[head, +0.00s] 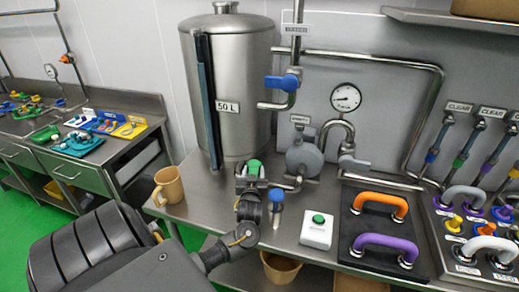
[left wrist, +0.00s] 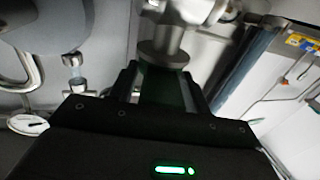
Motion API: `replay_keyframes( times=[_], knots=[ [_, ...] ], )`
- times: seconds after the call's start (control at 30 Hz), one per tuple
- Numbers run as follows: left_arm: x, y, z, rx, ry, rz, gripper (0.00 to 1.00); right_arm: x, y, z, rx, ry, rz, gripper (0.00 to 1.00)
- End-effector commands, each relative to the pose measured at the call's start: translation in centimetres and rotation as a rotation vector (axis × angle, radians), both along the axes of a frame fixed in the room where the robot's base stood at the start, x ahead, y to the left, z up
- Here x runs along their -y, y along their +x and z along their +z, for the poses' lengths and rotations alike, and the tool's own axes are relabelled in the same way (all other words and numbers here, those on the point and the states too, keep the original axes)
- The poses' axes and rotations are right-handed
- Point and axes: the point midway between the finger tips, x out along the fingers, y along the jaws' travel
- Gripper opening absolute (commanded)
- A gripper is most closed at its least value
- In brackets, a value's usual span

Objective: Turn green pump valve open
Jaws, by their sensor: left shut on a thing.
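The green pump valve (head: 254,168) is on the pipework in front of the steel tank, left of the pump (head: 304,157). My left gripper (head: 250,174) reaches it from the front and is shut on its green handle. In the left wrist view the handle (left wrist: 162,90) shows dark green between the two fingers (left wrist: 163,88), below a round metal valve stem. The gripper covers much of the valve in the head view, so its exact angle is hard to tell. My right gripper is not in view.
The tank (head: 226,90) stands behind. A tan mug (head: 168,186) is left of my gripper. A blue-handled valve (head: 276,197) is close on its right, then a white box with a green button (head: 317,229). A black panel (head: 373,226) carries orange and purple handles.

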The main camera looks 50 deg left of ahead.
Motion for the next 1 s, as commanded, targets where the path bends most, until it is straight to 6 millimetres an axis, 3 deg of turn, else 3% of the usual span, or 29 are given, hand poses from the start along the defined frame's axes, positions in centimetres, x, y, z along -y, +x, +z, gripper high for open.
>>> replay_keyframes(
  times=[0.07, 0.1, 0.13, 0.53, 1.0],
  knots=[
    [-0.1, 0.0, 0.2, 0.002, 0.003, 0.0, 0.07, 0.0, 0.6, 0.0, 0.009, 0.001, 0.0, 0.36],
    [-0.1, 0.0, 0.2, 0.003, 0.004, 0.0, 0.52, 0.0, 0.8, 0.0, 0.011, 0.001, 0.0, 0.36],
    [-0.1, 0.0, 0.2, 0.002, 0.003, 0.0, 0.56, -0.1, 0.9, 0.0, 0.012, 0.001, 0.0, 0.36],
    [0.8, -0.4, -0.1, 0.001, 0.0, -0.005, 0.56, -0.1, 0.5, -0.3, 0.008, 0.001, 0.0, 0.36],
    [6.5, -6.6, -0.2, 0.001, 0.0, -0.003, 0.56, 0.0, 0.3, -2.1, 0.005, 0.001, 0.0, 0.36]
  ],
)
